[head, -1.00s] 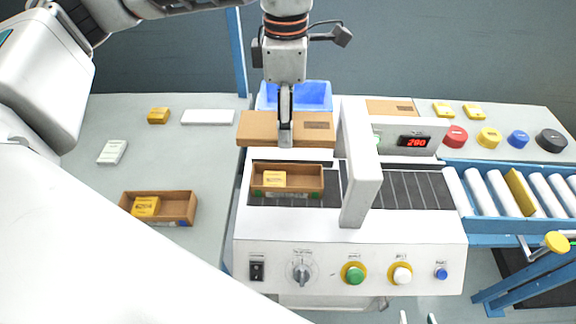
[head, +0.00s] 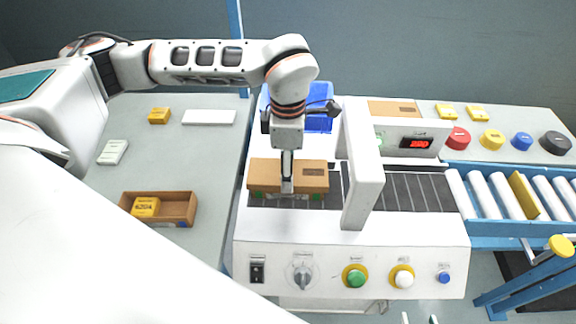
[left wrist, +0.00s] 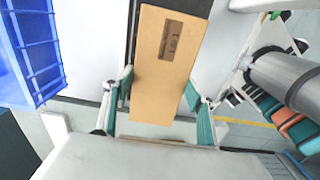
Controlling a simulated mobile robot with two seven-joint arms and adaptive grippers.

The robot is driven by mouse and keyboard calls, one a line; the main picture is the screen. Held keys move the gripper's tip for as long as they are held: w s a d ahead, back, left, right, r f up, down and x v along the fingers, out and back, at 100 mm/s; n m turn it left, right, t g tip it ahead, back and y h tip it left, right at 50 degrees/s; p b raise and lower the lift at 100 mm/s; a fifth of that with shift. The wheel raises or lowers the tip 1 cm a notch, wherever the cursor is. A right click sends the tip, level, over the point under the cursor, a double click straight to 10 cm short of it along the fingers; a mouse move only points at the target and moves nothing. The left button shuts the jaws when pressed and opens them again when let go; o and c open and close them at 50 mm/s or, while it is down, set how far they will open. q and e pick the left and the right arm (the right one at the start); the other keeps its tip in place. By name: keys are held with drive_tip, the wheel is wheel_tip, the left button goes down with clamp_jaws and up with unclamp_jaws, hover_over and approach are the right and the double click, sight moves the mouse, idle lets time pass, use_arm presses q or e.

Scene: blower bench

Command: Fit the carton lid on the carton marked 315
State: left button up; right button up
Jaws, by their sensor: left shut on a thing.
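The brown carton lid (head: 262,172) is level over the open carton (head: 262,193) on the dark belt of the machine. The lid hides the carton's inside; only its front wall shows below, and I cannot tell if the lid is fully seated. My left gripper (head: 287,182) points down and is shut across the lid's width. In the left wrist view the lid (left wrist: 160,80), with a dark printed label, lies between the teal finger pads (left wrist: 165,108). I cannot read a 315 mark.
The machine's white arch (head: 362,180) stands close to the right of the lid. A blue bin (head: 318,122) is behind. A second open carton (head: 180,207) with a yellow box is on the left table. Rollers (head: 505,194) lie to the right.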

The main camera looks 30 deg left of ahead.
use_arm(q)
drive_tip(key=shift+r, duration=0.1)
drive_tip(key=shift+f, duration=0.5)
drive_tip(key=o, duration=1)
drive_tip(key=shift+o, duration=0.2)
wheel_tip(320, 180, up, 13)
